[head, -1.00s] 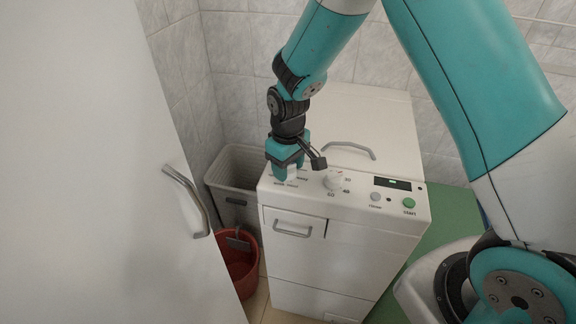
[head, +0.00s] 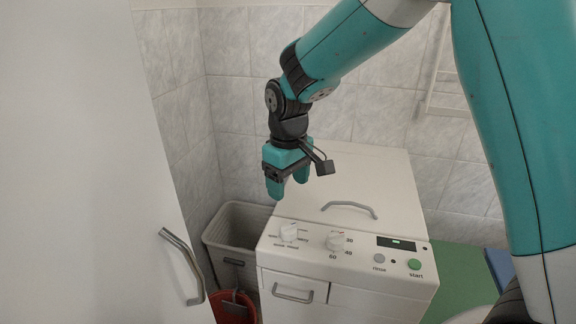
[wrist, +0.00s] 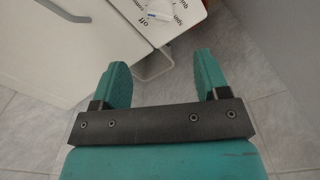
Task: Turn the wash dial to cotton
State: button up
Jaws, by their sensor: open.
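The wash dial (head: 289,232) is a round white knob at the left of the white washing machine's (head: 345,290) top front panel, with small labels around it. In the wrist view the dial (wrist: 160,12) is at the top edge, partly cut off; an "off" label shows near it, but I cannot tell for sure which label it points at. My gripper (head: 288,186) is open and empty, above and behind the dial, apart from it. In the wrist view its two teal fingers (wrist: 162,68) are spread with nothing between them.
A second knob (head: 336,240) with numbers, a rinse button (head: 379,258), a green start button (head: 414,264) and a small display (head: 402,243) share the panel. A grey basket (head: 235,258) and a red bucket (head: 234,308) stand left. A white door (head: 90,170) fills the left side.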

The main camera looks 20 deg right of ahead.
jog(key=shift+r, duration=2.3)
jog(key=s+a+r+n+y, duration=0.1)
jog(key=s+a+r+y, duration=0.1)
jog(key=s, duration=1)
jog(key=s+a+r+y, duration=0.2)
jog(key=s, duration=1.1)
jog(key=shift+a+n, duration=0.3)
jog(key=shift+n, duration=0.1)
jog(key=shift+w, duration=0.1)
jog(key=shift+c, duration=0.4)
